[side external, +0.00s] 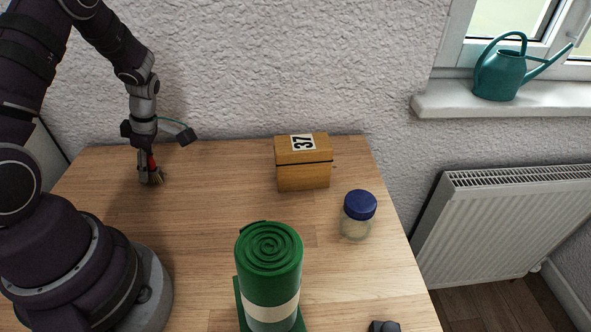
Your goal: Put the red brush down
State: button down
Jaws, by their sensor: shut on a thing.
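The red brush (152,163) is upright at the far left of the wooden table (215,205), with its red handle up and its tan bristles down. The bristles are at or just above the table top; I cannot tell whether they touch. My gripper (150,152) points down and is shut on the brush's red handle. The fingers are small in this view and partly hide the handle.
A wooden box (304,172) marked 37 stands at the back. A blue-lidded jar (357,215) is at the right, a green roll (269,268) at the front, and a small dark object (384,326) at the front edge. The table between brush and box is clear.

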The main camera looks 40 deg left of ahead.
jog(key=shift+f, duration=0.1)
jog(key=c, duration=1)
grip_release()
jog(key=v, duration=1.2)
jog(key=s+d+r+m+t+h, duration=0.1)
jog(key=d+r+m+t, duration=0.3)
jog(key=d+m, duration=0.4)
jog(key=s+d+r+m+t+h, duration=0.1)
jog(key=d+r+m+t, duration=0.3)
jog(key=d+m, duration=0.5)
jog(key=s+m, duration=0.1)
jog(key=m, duration=0.9)
jog(key=shift+d+r, duration=0.25)
jog(key=shift+r, duration=0.05)
